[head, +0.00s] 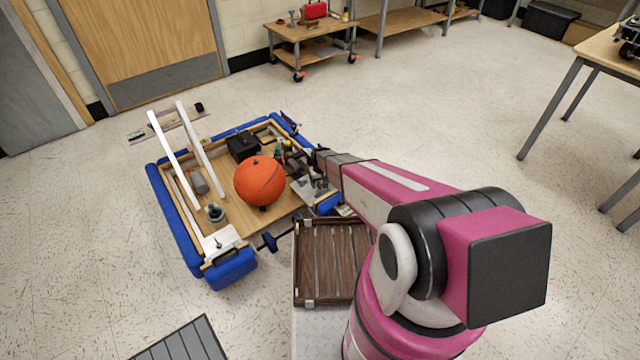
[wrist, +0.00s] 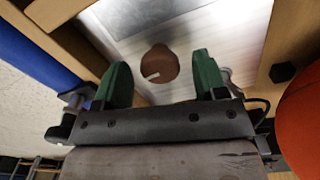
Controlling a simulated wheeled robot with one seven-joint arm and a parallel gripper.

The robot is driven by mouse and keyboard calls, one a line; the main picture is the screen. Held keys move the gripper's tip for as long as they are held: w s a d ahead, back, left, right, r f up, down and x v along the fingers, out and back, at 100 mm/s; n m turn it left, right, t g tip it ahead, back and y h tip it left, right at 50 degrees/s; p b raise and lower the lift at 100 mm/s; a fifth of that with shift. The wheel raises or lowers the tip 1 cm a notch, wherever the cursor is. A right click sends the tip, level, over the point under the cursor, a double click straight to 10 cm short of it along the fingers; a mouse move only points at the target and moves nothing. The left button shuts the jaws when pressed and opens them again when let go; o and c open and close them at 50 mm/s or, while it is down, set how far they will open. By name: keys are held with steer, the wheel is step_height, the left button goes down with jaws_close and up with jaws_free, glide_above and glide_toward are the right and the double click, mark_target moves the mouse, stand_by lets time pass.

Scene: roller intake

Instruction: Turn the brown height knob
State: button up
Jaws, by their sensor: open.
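The brown height knob (wrist: 160,64) is a round disc with a short white mark on it, set on a pale metal plate (wrist: 215,38) in the wrist view. My gripper (wrist: 160,82) is open, with its two green fingers apart to the left and right of the knob in the picture. The knob shows between and a little beyond the fingertips, and no contact shows. I cannot tell how far above the plate the fingers are. In the head view the arm reaches over the right side of the blue-bumpered robot, and the knob cannot be made out.
An orange ball (head: 260,181) sits on the blue-bumpered robot (head: 232,268) and shows close at the right in the wrist view. Wooden rails border the plate. A dark slatted wooden panel (head: 325,262) lies in front. Open floor surrounds the robot.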

mark_target(320, 183)
step_height(320, 183, up, 10)
steer(key=shift+r, duration=0.25)
stand_by(0.3)
